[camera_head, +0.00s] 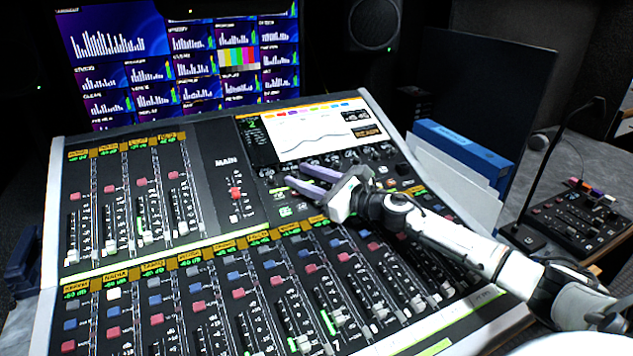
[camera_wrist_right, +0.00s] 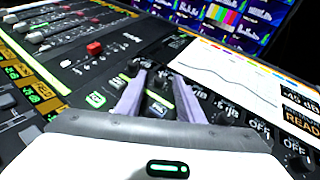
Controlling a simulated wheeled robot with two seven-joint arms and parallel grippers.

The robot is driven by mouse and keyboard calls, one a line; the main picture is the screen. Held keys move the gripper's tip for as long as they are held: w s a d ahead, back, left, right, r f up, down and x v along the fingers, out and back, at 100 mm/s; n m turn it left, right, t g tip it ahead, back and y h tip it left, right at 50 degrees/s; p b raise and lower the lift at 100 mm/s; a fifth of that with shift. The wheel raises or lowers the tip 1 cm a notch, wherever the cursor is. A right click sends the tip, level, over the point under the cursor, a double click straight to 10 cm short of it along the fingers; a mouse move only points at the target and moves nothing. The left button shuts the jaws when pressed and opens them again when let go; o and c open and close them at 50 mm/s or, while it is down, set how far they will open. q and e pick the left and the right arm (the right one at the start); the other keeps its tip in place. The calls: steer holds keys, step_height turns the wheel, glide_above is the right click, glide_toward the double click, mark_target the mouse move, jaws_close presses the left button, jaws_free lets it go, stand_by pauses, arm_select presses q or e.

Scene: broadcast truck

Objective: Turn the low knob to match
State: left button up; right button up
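The mixing console (camera_head: 215,190) fills the middle of the head view. A row of small dark knobs (camera_head: 350,154) runs under its tilted screen (camera_head: 310,133); which one is the low knob I cannot read. My right gripper (camera_head: 296,174) reaches in from the right over this row, its two pale fingers pointing left and apart. In the right wrist view the fingers (camera_wrist_right: 159,78) stand on either side of a dark knob (camera_wrist_right: 160,77); I cannot tell if they touch it. My left gripper is out of view.
Faders and red and blue buttons cover the console's left and front. Blue and white binders (camera_head: 465,155) stand at its right side. A small control box (camera_head: 575,215) with a gooseneck sits on the right desk. A monitor wall (camera_head: 190,60) stands behind.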

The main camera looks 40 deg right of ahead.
steer(key=v, duration=0.4)
steer(key=b+v, duration=0.1)
steer(key=v, duration=0.3)
steer(key=shift+f, duration=0.2)
steer(key=shift+v, duration=1)
steer(key=shift+r, duration=0.15)
